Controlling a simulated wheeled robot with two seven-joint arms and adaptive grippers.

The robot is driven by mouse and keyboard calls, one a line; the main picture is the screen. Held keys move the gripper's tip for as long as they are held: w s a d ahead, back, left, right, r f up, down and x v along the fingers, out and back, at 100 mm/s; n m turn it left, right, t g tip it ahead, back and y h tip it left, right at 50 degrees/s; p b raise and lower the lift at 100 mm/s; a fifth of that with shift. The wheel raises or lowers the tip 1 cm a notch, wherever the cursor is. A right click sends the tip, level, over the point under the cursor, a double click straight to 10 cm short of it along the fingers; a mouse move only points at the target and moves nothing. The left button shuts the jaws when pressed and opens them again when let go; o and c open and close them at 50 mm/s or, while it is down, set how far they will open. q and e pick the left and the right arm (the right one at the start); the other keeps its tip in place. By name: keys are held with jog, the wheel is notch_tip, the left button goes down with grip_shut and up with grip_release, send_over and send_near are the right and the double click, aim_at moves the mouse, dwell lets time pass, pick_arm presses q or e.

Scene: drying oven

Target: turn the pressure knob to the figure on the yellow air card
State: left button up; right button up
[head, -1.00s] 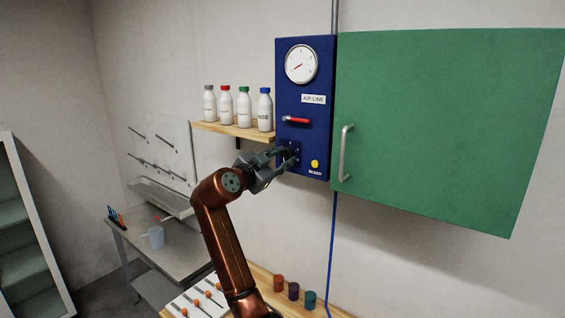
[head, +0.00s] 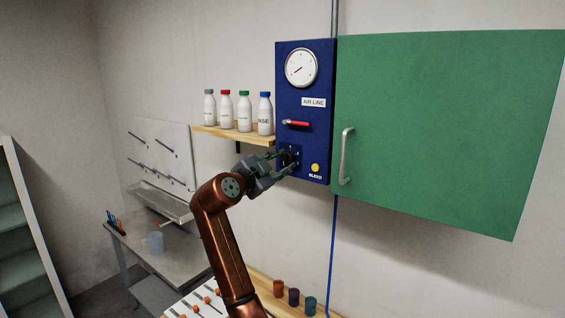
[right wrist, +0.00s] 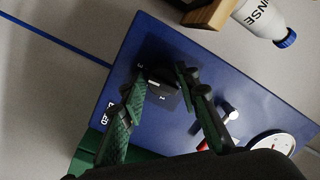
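The blue air-line panel (head: 307,110) hangs on the wall, with a round white gauge (head: 301,67) at its top; the gauge needle points to the lower left. The dark pressure knob (head: 288,158) is low on the panel, partly hidden by my right gripper (head: 285,163). In the right wrist view the black knob (right wrist: 160,79) sits between the two fingertips of this gripper (right wrist: 162,75), which close against its sides. I see no yellow card. My left gripper is out of view.
A red-handled lever (head: 297,123) is above the knob, and a yellow bleed button (head: 315,168) is at lower right. A green door (head: 440,130) with a handle adjoins the panel. A shelf (head: 232,134) with several bottles is to the left.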

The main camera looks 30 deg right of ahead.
jog(key=o, duration=0.4)
jog(key=v, duration=1.2)
